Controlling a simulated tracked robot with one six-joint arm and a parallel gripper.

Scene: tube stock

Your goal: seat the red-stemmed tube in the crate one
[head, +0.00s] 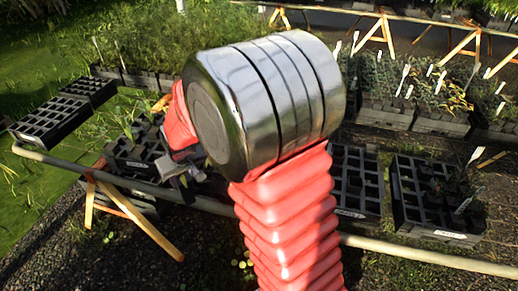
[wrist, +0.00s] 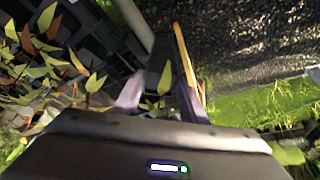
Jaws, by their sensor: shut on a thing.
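My gripper (wrist: 160,100) shows in the wrist view with its two purple-grey fingers closed around a dark tube (wrist: 152,82), which is mostly in shade. A green leaf shows just above the fingers. Its stem colour cannot be made out. In the head view my gripper (head: 182,182) is small and partly hidden behind my arm, over a black crate (head: 125,160) at left centre. I cannot tell whether the tube touches this crate or which crate is crate one.
Black crates with open cells stand at far left (head: 42,122) and right (head: 440,215). A pale rail (head: 410,257) on wooden trestles crosses the front. Green and orange-brown leaves (wrist: 45,50) crowd the wrist view's left. My arm hides the head view's middle.

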